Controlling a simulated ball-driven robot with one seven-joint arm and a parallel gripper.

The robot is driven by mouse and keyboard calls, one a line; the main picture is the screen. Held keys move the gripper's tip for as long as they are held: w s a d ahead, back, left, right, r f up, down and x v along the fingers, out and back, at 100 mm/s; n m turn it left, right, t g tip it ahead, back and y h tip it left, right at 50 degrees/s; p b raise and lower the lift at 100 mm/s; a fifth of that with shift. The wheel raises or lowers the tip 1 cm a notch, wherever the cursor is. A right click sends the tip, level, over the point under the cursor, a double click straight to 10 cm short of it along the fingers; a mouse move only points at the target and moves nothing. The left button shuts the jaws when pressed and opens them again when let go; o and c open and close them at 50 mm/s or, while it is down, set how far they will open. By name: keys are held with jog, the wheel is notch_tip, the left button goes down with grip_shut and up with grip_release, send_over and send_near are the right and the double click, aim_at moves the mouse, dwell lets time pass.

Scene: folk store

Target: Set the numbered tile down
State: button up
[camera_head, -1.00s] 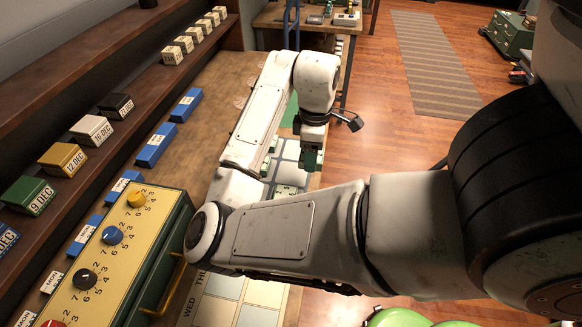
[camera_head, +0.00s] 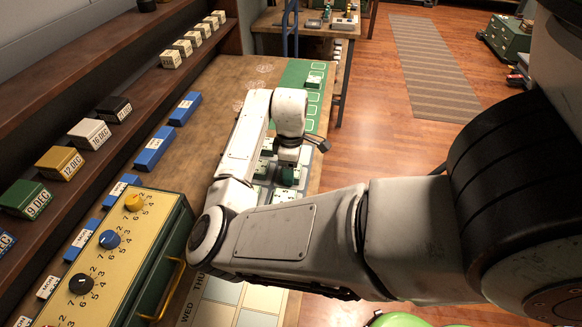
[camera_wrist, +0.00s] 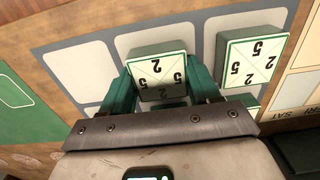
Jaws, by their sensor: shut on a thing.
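My gripper (camera_wrist: 160,84) has its green fingers shut on a numbered tile (camera_wrist: 158,73), a green block with a cream face marked 2 and 5. The held tile is over a pale cell of the grey board (camera_wrist: 112,45) in the wrist view; I cannot tell whether it touches it. A second tile (camera_wrist: 252,55) with 2 and 5 sits on the board to its right. In the head view my gripper (camera_head: 288,172) is low over the board, and my arm hides much of it.
A green mat (camera_head: 297,72) with outlined squares lies beyond the board, with a tile (camera_head: 315,81) on it. The yellow-topped dial box (camera_head: 110,260) stands at the near left. Blue blocks (camera_head: 154,148) line the table's left side. Shelves with date blocks (camera_head: 90,134) rise behind them.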

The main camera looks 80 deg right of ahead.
jog(key=o, duration=1.2)
jog(key=shift+f, duration=0.1)
jog(key=shift+c, duration=0.2)
notch_tip(320, 180, up, 12)
